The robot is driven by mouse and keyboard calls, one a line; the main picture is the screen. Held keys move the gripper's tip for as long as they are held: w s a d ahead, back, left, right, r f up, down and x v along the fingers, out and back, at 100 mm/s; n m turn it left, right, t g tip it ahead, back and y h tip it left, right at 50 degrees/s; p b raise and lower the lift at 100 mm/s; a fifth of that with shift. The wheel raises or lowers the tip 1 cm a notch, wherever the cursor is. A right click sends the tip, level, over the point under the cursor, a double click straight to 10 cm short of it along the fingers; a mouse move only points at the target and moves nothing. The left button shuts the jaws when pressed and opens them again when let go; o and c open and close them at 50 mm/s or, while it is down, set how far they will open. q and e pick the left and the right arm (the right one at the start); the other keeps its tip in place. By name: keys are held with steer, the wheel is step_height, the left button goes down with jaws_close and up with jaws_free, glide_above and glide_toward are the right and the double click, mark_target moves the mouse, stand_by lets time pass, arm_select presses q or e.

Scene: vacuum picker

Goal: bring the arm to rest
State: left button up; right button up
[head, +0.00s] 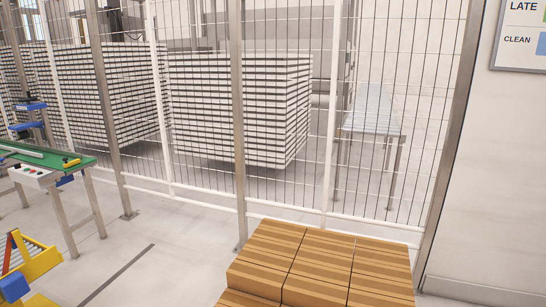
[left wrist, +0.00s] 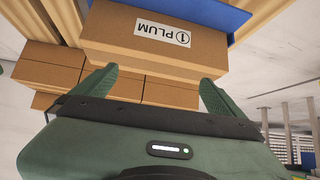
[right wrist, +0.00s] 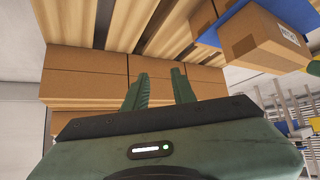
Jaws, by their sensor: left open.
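Neither gripper shows in the head view. In the left wrist view my left gripper (left wrist: 157,78) has its two green fingers wide apart with nothing between them. A carton labelled "1 PLUM" (left wrist: 110,32) lies beyond the fingertips, beside a blue surface (left wrist: 205,12); the label appears upside down. I cannot tell whether the fingers touch the carton. In the right wrist view my right gripper (right wrist: 159,76) has its fingers apart, with a narrower gap and nothing held. Brown cartons (right wrist: 85,75) lie beyond it. The labelled carton (right wrist: 255,38) also shows at the upper right there.
In the head view, stacked cartons (head: 320,262) stand at the bottom centre, before a wire fence (head: 240,130). Behind it are white stacks (head: 240,105) and a table (head: 372,115). A green conveyor (head: 45,155) and yellow equipment (head: 35,262) stand left. Floor (head: 170,250) between is clear.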

arm_select(q)
steer(key=s+a+f+g+p, duration=0.2)
steer(key=s+p, duration=0.1)
steer(key=s, duration=0.6)
steer(key=s+a+f+g+y+p, duration=0.1)
steer(key=s+a+f+g+p, duration=0.1)
steer(key=s, duration=0.7)
steer(key=s+a+f+g+p, duration=0.2)
steer(key=s+p, duration=0.3)
steer(key=s, duration=0.4)
steer(key=shift+s+a+f+g+y, duration=0.15)
steer(key=shift+s+a+g+y, duration=0.2)
steer(key=shift+a+g, duration=0.35)
arm_select(e)
steer(key=s+d+f+g, duration=0.2)
steer(key=s, duration=0.7)
steer(key=s+d+f+g+h, duration=0.1)
steer(key=s+d+f+g, duration=0.1)
steer(key=s, duration=0.7)
steer(key=s+d+f+g, duration=0.2)
steer(key=s+d+g, duration=0.1)
steer(key=s, duration=0.6)
steer(key=shift+s+f+g+h, duration=0.15)
steer(key=shift+s+g+h, duration=0.15)
steer(key=shift+h, duration=0.1)
arm_select(q)
steer(key=shift+d, duration=0.1)
